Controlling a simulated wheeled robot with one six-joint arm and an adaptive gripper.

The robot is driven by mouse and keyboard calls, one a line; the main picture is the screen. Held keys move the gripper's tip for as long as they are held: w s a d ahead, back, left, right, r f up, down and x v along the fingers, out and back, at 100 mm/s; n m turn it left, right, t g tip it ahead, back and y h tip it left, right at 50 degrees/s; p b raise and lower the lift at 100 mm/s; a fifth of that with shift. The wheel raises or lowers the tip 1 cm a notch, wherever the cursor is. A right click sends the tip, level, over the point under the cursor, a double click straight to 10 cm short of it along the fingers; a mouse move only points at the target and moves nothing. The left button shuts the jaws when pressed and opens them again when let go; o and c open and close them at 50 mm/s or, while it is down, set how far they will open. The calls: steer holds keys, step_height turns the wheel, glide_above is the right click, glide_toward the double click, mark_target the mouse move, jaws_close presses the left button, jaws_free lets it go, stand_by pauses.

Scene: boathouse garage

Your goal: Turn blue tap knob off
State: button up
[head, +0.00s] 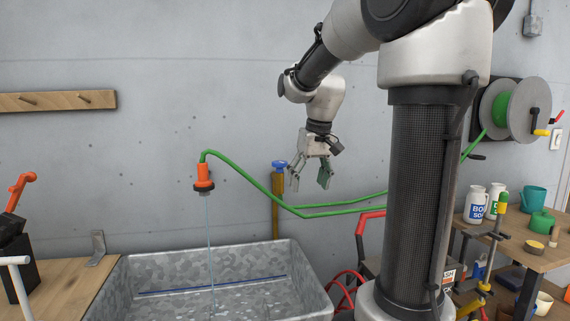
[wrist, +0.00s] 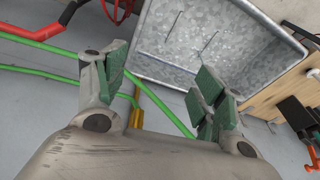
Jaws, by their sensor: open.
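The blue tap knob (head: 279,164) sits on top of an upright brown post (head: 275,205) against the grey wall, behind the metal trough. My gripper (head: 309,184) is just to the right of the knob in the head view, pointing down, with its fingers apart and nothing between them. In the wrist view, my gripper (wrist: 162,88) shows its green finger pads spread wide. Part of the post (wrist: 136,117) shows near the left finger there, but the blue knob is not visible. A thin water stream (head: 210,240) falls from the orange nozzle (head: 204,178) into the trough.
The galvanised trough (head: 140,272) stands below. A green hose (head: 240,173) runs from the nozzle past the post toward a reel (head: 522,103) at right. A red-handled item (head: 364,221) stands near my column. A bench with jars (head: 476,203) is at right.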

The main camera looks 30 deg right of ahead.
steer(key=w+d+n+y, duration=0.1)
steer(key=w+d, duration=0.4)
steer(key=w, duration=0.5)
steer(key=n+y, duration=0.2)
steer(key=n, duration=0.8)
glide_toward(280, 161)
steer(key=f, duration=0.2)
steer(key=shift+t, duration=0.3)
steer(key=x, duration=0.4)
steer(key=a+x, duration=0.1)
steer(key=x, duration=0.2)
steer(key=shift+s+r, duration=0.1)
steer(key=shift+s, duration=0.25)
steer(key=shift+c, duration=0.2)
